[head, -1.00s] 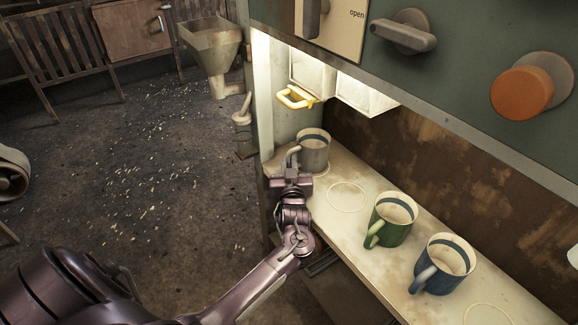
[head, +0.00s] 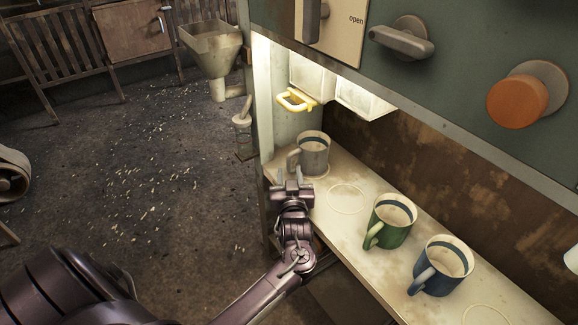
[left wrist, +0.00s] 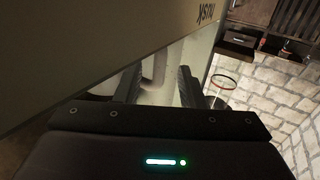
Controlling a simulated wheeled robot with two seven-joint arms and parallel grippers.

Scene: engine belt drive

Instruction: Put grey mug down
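The grey mug (head: 316,154) stands upright at the far left end of the cream counter (head: 345,220), with its handle (head: 293,160) toward my left gripper. My left gripper (head: 291,178) is just in front of the handle, apart from it as far as I can tell. In the left wrist view, the fingers of the left gripper (left wrist: 160,88) are spread, with a pale handle-like shape (left wrist: 155,68) beyond them. My right gripper is not in view.
A green mug (head: 391,222) and a blue mug (head: 441,265) stand further right on the counter. A yellow handle (head: 297,99) and white boxes (head: 365,97) hang above. A green panel overhangs the counter.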

